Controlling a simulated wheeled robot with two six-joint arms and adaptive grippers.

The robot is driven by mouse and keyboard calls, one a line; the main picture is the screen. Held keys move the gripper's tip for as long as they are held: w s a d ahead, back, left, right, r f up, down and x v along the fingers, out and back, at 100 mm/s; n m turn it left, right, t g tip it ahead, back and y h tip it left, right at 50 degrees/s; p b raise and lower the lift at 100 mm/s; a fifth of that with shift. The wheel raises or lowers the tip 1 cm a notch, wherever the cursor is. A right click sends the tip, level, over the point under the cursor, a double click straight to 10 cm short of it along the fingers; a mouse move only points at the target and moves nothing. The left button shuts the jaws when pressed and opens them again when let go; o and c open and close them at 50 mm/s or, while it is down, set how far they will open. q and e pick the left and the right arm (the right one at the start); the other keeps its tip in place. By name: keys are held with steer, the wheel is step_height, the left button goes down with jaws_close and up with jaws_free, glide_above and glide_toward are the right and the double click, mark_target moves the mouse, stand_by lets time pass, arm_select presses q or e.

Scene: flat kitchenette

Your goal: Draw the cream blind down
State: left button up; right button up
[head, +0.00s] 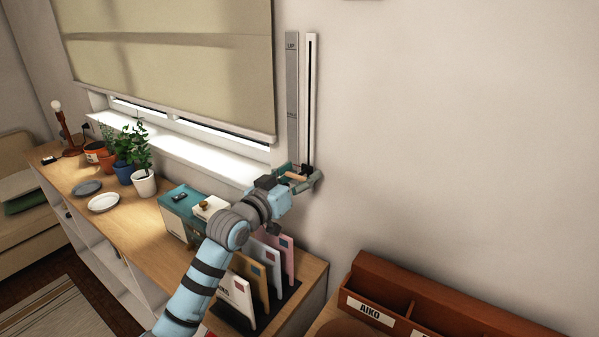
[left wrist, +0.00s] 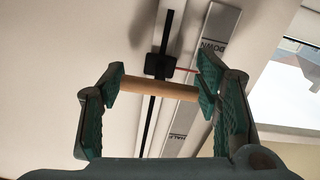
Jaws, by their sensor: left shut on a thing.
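The cream blind (head: 175,55) hangs over most of the window, with a bright strip of glass below its bottom bar. Right of it, a dark slotted track (head: 311,95) runs down the wall beside a grey scale plate (head: 292,80) marked UP at the top. My left gripper (head: 298,178) is at the track's lower end. In the left wrist view its fingers close on the two ends of a wooden handle (left wrist: 160,88) on a black slider (left wrist: 159,66). A thin red pointer from the slider lies between HALF and DOWN, nearer DOWN. My right gripper is out of view.
Below the window, a wooden-topped shelf holds potted plants (head: 143,184), plates (head: 104,203), a teal box (head: 183,212) and a rack of upright cards (head: 262,285). A brown organiser (head: 400,305) stands at lower right. The wall right of the track is clear.

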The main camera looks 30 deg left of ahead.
arm_select(q)
steer(key=o, duration=1.6)
steer(key=shift+a, duration=0.1)
steer(key=shift+c, duration=0.2)
steer(key=shift+s, duration=0.1)
steer(key=s+a, duration=0.1)
steer(key=s, duration=1)
steer(key=shift+s+a, duration=0.3)
steer(key=shift+s, duration=0.1)
steer(key=shift+w, duration=0.1)
